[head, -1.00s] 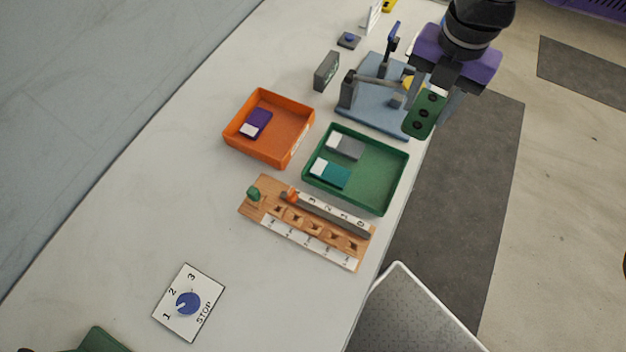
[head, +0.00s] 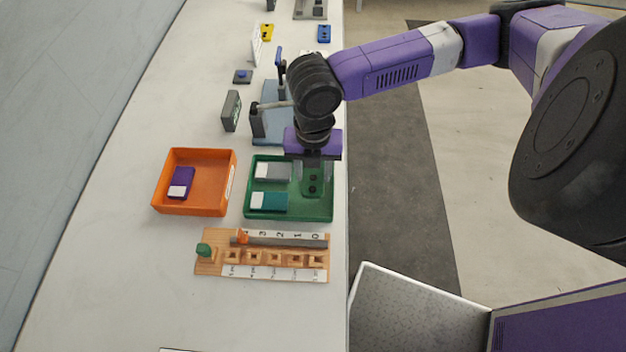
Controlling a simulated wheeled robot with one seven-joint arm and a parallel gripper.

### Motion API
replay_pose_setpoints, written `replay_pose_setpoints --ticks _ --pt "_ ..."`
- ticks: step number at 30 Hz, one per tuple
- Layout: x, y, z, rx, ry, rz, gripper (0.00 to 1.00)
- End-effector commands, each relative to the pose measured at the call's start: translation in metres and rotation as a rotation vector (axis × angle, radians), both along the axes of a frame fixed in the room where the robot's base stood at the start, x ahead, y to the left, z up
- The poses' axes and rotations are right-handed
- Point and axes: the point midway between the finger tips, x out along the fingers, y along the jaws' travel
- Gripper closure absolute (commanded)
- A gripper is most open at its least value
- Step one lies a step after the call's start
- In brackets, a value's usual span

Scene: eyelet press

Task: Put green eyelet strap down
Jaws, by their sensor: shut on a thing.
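The green eyelet strap (head: 312,184) with dark eyelets shows at the right side of the green tray (head: 290,215). My gripper (head: 315,170) points down over that part of the tray and is shut on the strap's upper end. I cannot tell whether the strap touches the tray floor. A grey-and-white piece (head: 273,171) and a teal-and-white piece (head: 269,201) lie in the left of the tray.
An orange tray (head: 207,205) with a purple-and-white piece (head: 181,183) stands to the left. A wooden pegged board (head: 212,265) lies in front. The blue press (head: 270,125) stands behind the green tray. The table's right edge is close.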

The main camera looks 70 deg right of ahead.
Motion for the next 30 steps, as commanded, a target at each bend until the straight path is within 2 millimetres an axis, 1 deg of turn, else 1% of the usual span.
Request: replay_pose_setpoints --ticks 7,12,15,26,27,28,30 --pt "0.0 0.0 -0.016 0.0 0.0 -0.001 0.94" --pt "0.0 0.0 -0.04 0.002 0.002 -0.003 0.94" --pt "0.0 -0.001 -0.05 -0.001 0.001 -0.001 0.94" --pt "0.0 0.0 -0.055 -0.001 0.0 0.0 0.94" --pt "0.0 0.0 -0.054 -0.001 0.0 0.0 0.52" --pt "0.0 0.0 -0.054 -0.001 0.0 0.0 0.46" --pt "0.0 0.0 -0.054 -0.001 0.0 0.0 0.46"
